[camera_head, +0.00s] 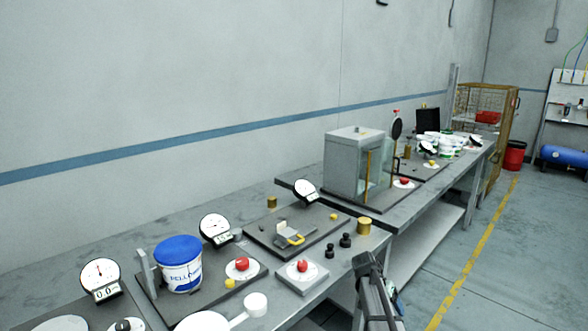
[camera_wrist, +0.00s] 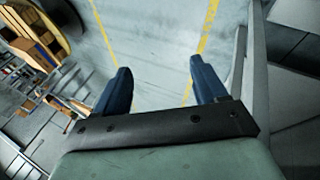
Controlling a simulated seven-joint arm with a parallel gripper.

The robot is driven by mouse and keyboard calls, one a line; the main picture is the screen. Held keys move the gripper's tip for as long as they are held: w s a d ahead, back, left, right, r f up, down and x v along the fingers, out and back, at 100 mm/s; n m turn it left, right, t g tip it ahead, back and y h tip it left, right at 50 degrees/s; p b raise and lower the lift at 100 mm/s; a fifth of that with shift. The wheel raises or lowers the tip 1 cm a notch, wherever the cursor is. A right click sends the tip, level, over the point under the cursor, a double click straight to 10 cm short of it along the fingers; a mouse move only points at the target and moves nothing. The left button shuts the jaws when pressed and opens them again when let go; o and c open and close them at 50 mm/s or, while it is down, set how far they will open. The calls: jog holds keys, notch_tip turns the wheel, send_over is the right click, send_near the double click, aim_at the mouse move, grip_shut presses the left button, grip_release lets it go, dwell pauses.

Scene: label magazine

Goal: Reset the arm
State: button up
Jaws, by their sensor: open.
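My gripper shows in the wrist view (camera_wrist: 158,85) with its two blue fingers spread apart and nothing between them. Beyond the fingers lie the floor and its yellow lines. In the head view, part of my arm (camera_head: 375,290) stands at the lower middle, beside the front edge of the workbench (camera_head: 345,265). The fingertips cannot be made out in the head view.
The bench bears a white tub with a blue lid (camera_head: 180,264), several dial gauges, small black weights (camera_head: 345,240), a red-knobbed box (camera_head: 302,276) and a grey glass-fronted cabinet (camera_head: 345,165). The floor (camera_head: 480,250) to the right is clear.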

jog(key=s+a+f+n+g+y, duration=0.1)
jog(key=s+a+f+n, duration=0.15)
jog(key=s+f, duration=0.8)
jog(key=s+a+f+n+g+y, duration=0.15)
jog(key=s+a+f, duration=0.25)
jog(key=s+f, duration=0.7)
jog(key=s+a+f+g+y, duration=0.1)
jog(key=s+f, duration=0.3)
jog(key=s, duration=0.5)
jog(key=s+a+f+n+g+y, duration=0.1)
jog(key=s+a+f, duration=0.3)
jog(key=s, duration=0.6)
jog(key=s+a+f+n+g+y, duration=0.1)
jog(key=s+a+f, duration=0.1)
jog(key=s, duration=0.7)
jog(key=shift+s+a+f, duration=0.2)
jog(key=shift+a+f, duration=0.05)
jog(key=shift+f, duration=0.65)
jog(key=shift+w+g, duration=0.1)
jog(key=shift+g, duration=0.15)
